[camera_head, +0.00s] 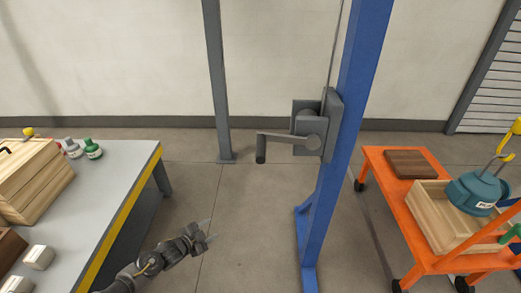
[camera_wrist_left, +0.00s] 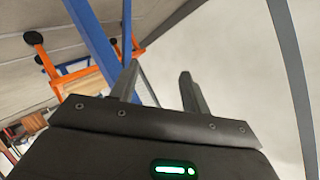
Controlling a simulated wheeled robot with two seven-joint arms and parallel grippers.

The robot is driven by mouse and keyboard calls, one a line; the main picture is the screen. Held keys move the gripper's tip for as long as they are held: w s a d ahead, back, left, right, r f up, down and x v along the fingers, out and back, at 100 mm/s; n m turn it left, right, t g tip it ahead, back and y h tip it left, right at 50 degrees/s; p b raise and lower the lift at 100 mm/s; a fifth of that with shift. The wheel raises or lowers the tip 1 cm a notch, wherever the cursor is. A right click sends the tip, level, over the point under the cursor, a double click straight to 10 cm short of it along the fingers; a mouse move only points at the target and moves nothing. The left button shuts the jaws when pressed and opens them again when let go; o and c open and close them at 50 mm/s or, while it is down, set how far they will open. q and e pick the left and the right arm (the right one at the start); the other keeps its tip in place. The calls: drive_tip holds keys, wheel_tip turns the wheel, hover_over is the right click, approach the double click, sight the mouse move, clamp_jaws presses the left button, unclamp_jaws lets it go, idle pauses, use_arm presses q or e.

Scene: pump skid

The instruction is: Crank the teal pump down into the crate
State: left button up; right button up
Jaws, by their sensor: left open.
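The teal pump (camera_head: 478,192) hangs from a yellow hook (camera_head: 508,140) at the right of the head view, at the open wooden crate (camera_head: 437,208); I cannot tell whether it touches the crate. The grey winch (camera_head: 310,128) is fixed to the blue post (camera_head: 352,100), with its crank arm reaching left to a dark handle (camera_head: 261,149) that hangs down. My left gripper (camera_head: 212,230) is open and empty, below and left of the handle and apart from it. Its two fingers also show in the left wrist view (camera_wrist_left: 160,85). My right gripper is not in view.
The crate stands on an orange cart (camera_head: 385,168) with a dark brown board (camera_head: 410,164). A table with a yellow edge (camera_head: 120,225) at the left bears a wooden box (camera_head: 35,180) and several small items. A grey post (camera_head: 217,80) stands behind. Floor between table and blue post is clear.

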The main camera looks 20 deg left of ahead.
use_arm(q)
drive_tip(key=w+d+r+m+t+h, duration=0.1)
drive_tip(key=w+d+r+m+h, duration=0.15)
drive_tip(key=r, duration=0.75)
drive_tip(key=w+d+r+m+t+h, duration=0.1)
drive_tip(key=w+r+m+h, duration=0.25)
drive_tip(key=r, duration=0.65)
drive_tip(key=m+g+h, duration=0.3)
drive_tip(key=m+h, duration=0.2)
drive_tip(key=m, duration=0.5)
approach(261, 149)
drive_tip(key=w+f, duration=0.1)
drive_tip(key=w, duration=0.1)
drive_tip(key=p+x, duration=0.2)
drive_tip(key=x, duration=0.6)
drive_tip(key=shift+w+d, duration=0.1)
drive_tip(key=shift+w, duration=0.2)
drive_tip(key=shift+w+d, duration=0.25)
drive_tip(key=shift+d, duration=0.15)
drive_tip(key=shift+f, duration=0.1)
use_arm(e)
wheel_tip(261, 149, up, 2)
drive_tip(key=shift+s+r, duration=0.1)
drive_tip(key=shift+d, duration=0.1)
use_arm(q)
drive_tip(key=shift+c, duration=0.8)
clamp_jaws()
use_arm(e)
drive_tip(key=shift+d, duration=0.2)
